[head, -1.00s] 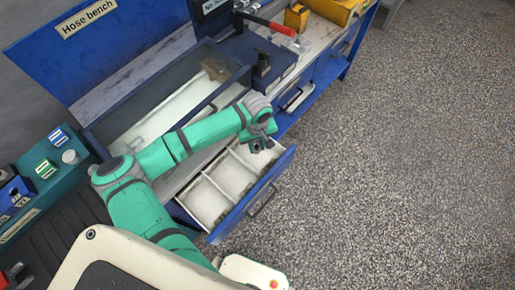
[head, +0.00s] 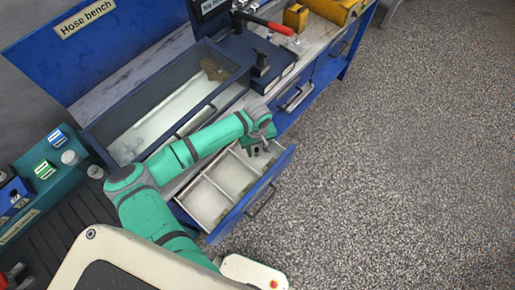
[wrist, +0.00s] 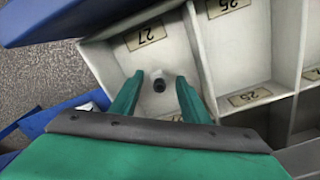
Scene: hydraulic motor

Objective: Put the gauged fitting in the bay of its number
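The fitting (wrist: 159,84) is a small piece with a dark round end and a pale part beside it. In the wrist view it is in the bay marked 27 (wrist: 172,53), near the bay's divider wall. My gripper (wrist: 160,88) is open, with one green finger on each side of the fitting and visible gaps between. I cannot tell how far above the bay floor the fingertips are. In the head view my gripper (head: 257,147) is over the far end of the open drawer (head: 233,217), and the fitting cannot be made out there.
Neighbouring bays have number plates (wrist: 250,97), and the bays seen look empty. A blue-rimmed tray (head: 125,148) lies behind my arm. A red-handled tool (head: 268,24) and a dark block device (head: 262,68) stand on the bench. The floor at right is clear.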

